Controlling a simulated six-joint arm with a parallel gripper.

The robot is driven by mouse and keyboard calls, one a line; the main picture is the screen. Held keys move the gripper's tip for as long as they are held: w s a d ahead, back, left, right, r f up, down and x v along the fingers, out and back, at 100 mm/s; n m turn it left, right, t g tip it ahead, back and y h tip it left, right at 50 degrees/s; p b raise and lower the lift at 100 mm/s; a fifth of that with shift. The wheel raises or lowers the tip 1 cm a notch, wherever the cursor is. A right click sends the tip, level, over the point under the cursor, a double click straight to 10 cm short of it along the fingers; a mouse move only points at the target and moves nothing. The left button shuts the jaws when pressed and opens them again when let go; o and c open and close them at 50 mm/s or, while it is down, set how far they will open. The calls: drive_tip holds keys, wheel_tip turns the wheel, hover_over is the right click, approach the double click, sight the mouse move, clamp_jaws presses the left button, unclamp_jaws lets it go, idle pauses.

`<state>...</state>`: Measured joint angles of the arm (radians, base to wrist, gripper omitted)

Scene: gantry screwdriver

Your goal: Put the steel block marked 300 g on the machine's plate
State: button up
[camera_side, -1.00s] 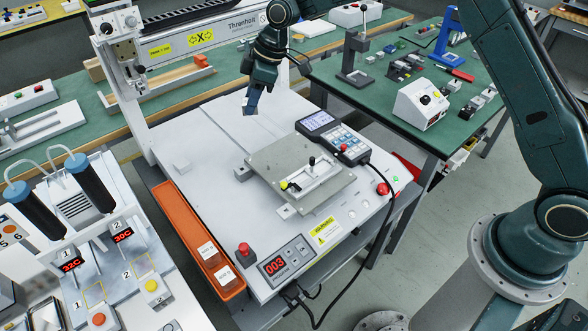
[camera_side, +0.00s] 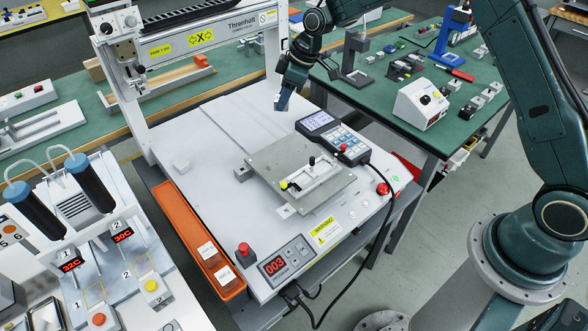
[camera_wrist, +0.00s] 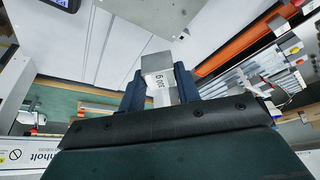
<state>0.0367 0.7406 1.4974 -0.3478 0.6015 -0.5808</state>
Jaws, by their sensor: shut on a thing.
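My gripper (camera_side: 282,104) is shut on a steel block (camera_wrist: 155,63) and holds it above the machine's white bed. In the wrist view the block sits between the two dark fingers, and its white label looks like 300 g. In the side view the block is only a small bit at the fingertips. The machine's plate (camera_side: 262,160), a grey square, lies on the bed, below and to the right of my gripper in the side view. A clamp fixture (camera_side: 318,178) with black and yellow knobs stands on the plate. The block is apart from the plate.
A keypad pendant (camera_side: 335,137) lies at the plate's far right corner. An orange tray (camera_side: 180,220) runs along the bed's left edge. A gantry beam (camera_side: 200,42) spans the back.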

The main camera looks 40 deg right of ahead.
wheel_tip(320, 180, down, 16)
idle(0.9)
drive_tip(key=shift+f, duration=0.1)
drive_tip(key=o, duration=1.2)
drive_tip(key=shift+c, duration=0.2)
drive_tip(key=v, duration=1.2)
